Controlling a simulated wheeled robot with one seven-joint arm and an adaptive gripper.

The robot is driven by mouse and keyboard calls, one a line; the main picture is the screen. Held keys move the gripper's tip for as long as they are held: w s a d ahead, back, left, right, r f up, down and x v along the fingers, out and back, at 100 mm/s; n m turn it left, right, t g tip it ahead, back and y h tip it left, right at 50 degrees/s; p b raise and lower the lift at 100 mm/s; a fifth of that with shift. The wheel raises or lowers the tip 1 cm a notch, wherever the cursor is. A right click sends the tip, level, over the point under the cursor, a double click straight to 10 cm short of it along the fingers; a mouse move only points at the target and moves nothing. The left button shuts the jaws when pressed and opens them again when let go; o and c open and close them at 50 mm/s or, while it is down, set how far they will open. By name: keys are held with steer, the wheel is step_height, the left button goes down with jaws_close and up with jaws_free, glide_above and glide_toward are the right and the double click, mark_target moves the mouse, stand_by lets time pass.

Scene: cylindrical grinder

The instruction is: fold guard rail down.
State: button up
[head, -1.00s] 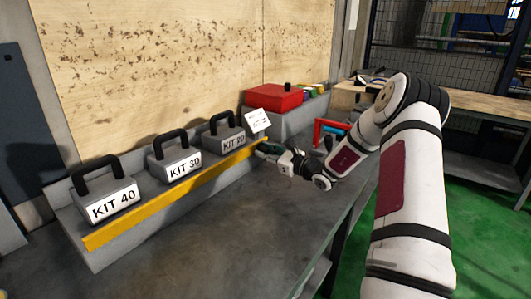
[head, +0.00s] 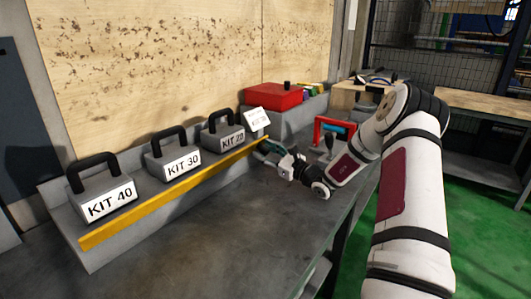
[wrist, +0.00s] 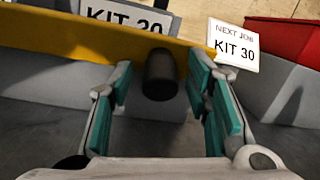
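The yellow guard rail (head: 170,195) runs along the front of the grey kit shelf, standing up before the weights. It also crosses the top of the wrist view (wrist: 50,35). A dark cylindrical knob (wrist: 161,76) sticks out from the rail near its right end. My gripper (head: 265,149) is at that right end. In the wrist view its teal-padded fingers (wrist: 165,100) stand apart on either side of the knob, with gaps visible on both sides. In the head view the knob is too small to make out.
Weights marked KIT 40 (head: 108,203), KIT 30 (head: 178,164) and KIT 20 (head: 228,141) sit behind the rail. A sign reading NEXT JOB KIT 30 (wrist: 235,46) stands at the shelf's right end. A red box (head: 275,97) lies beyond. The grey bench top (head: 240,215) in front is clear.

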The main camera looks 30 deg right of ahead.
steer(key=v, duration=1.2)
